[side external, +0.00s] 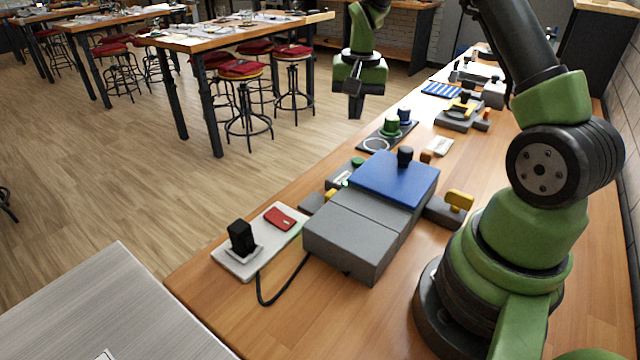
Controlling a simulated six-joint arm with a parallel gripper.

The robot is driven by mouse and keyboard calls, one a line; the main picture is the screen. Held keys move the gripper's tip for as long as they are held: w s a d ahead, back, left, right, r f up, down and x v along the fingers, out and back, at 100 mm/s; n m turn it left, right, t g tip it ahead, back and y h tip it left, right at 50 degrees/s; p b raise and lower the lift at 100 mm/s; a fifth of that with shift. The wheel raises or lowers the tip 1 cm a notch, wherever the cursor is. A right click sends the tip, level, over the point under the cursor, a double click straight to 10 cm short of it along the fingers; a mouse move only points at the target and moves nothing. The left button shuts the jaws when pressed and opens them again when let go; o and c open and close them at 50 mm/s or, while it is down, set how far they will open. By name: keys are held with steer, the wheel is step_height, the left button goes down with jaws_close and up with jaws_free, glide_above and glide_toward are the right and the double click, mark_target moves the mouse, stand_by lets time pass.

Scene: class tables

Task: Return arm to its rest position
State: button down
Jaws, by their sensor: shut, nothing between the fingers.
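My gripper (356,106) hangs in the air at the top middle, pointing down. Its dark fingers are together, with nothing seen between them. It is above and beyond the blue-topped grey box (350,235) and clear of the bench (230,320) below. My green and black arm rises from its base at the right and runs out of the top of the picture, so part of it is hidden.
On the bench stand a white plate with a black block (241,238) and red piece, a cable (262,290), a dark mat with green and blue knobs (390,128), a yellow-handled part (458,201) and a grey device (458,115). Stools and tables stand behind on open floor.

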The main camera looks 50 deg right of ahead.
steer(key=s+a+r+n+t, duration=0.2)
steer(key=s+a+r, duration=0.1)
steer(key=a+r, duration=0.35)
steer(key=s+a+r+n+t, duration=0.1)
steer(key=s+a+r+n, duration=0.1)
steer(key=s+a+r, duration=0.35)
steer(key=s+a+r+n+t+y, duration=0.2)
steer(key=s+a+r+n+t, duration=0.1)
steer(key=s+a, duration=0.5)
steer(key=shift+s+r, duration=0.45)
steer(key=shift+s, duration=0.35)
